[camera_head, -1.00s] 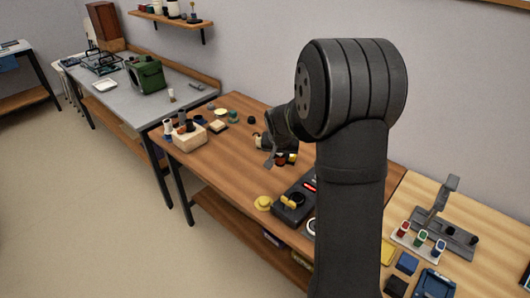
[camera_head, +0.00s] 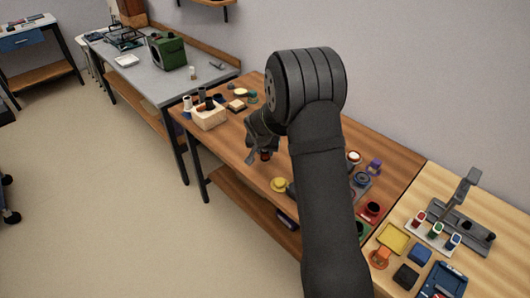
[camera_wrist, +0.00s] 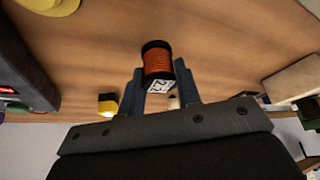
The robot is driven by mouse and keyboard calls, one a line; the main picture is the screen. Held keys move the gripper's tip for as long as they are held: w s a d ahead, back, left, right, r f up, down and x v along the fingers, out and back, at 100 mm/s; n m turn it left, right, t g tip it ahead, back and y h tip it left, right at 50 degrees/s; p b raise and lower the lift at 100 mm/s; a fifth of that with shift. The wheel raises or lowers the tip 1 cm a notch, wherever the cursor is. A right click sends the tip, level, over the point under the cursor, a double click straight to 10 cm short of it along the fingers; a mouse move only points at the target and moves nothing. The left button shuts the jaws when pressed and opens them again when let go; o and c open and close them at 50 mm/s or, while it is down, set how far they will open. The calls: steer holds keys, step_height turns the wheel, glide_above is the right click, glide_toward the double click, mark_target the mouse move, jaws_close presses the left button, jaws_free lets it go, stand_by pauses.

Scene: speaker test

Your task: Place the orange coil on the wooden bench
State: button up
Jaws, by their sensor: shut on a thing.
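The orange coil (camera_wrist: 158,63) is a spool of orange winding with black end flanges and a white printed label. In the wrist view it sits between the fingers of my gripper (camera_wrist: 160,85), which is shut on it. In the head view my gripper (camera_head: 259,150) is over the brown wooden bench (camera_head: 222,150), with the coil (camera_head: 266,155) small and dark at its tips. Bare bench top (camera_wrist: 220,35) shows behind the coil in the wrist view. I cannot tell whether the coil touches the bench. My arm hides part of the bench.
A yellow round object (camera_head: 279,184) lies near the bench's front edge. A pale wooden block (camera_head: 208,118) with items stands at the left end. A dark box with a red light (camera_wrist: 22,75) is at the left in the wrist view. A lighter bench (camera_head: 470,255) adjoins at right.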

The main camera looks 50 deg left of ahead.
steer(key=shift+f, duration=0.4)
steer(key=shift+f, duration=0.2)
steer(key=o, duration=1)
steer(key=shift+c, duration=0.2)
steer(key=shift+r, duration=0.25)
steer(key=v, duration=1.2)
